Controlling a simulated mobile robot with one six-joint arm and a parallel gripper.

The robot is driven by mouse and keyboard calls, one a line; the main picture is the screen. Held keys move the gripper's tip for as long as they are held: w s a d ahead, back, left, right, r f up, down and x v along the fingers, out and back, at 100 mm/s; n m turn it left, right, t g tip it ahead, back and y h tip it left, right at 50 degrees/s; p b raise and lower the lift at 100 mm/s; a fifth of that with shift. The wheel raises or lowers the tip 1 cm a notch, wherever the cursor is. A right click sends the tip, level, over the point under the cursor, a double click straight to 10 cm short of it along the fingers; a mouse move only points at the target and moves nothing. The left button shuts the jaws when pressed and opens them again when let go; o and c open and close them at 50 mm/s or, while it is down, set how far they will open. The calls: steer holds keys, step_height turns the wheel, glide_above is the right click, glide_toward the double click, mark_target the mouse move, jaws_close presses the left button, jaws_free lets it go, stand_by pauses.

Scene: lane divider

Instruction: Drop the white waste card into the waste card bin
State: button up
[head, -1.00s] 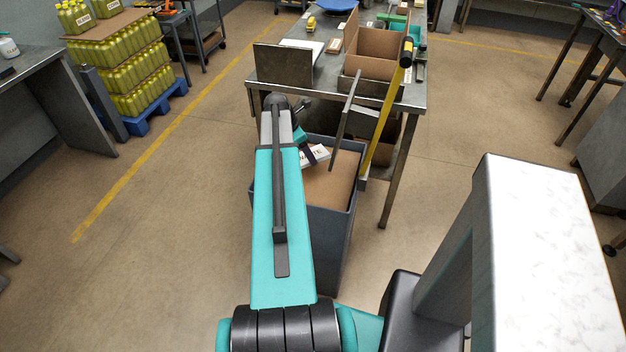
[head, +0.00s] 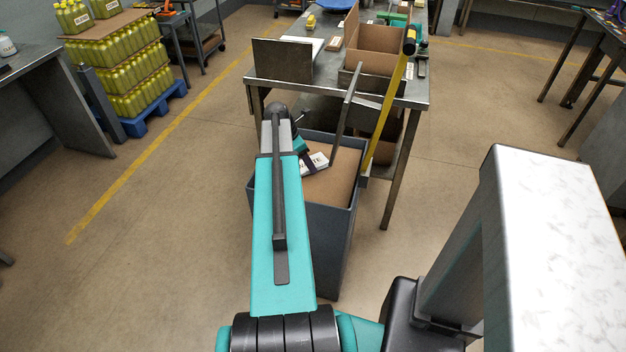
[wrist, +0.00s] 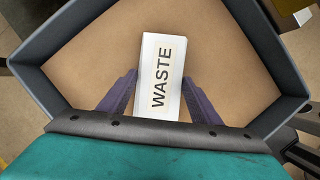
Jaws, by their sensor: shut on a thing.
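The white waste card (wrist: 160,78), labelled "WASTE", is between the two fingers of my gripper (wrist: 158,90) in the wrist view. My gripper is shut on it. The card also shows in the head view (head: 314,162), partly hidden by my gripper. The grey bin (head: 335,235) stands on the floor at the front of the workbench, with a brown surface inside. In the wrist view the bin's rim (wrist: 80,28) surrounds the card and fingers, so the card is over the bin's opening. I cannot tell how far above the brown surface it is.
The metal workbench (head: 340,90) stands just behind the bin, with a cardboard box (head: 375,55) on it. A dark upright panel (head: 346,110) and a yellow post (head: 388,110) rise beside the bin. Bare floor lies to the left and right.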

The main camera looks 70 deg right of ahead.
steer(key=shift+f, duration=0.1)
steer(key=o, duration=1.1)
steer(key=shift+b+v, duration=0.5)
steer(key=shift+v, duration=6.4)
steer(key=shift+w, duration=0.1)
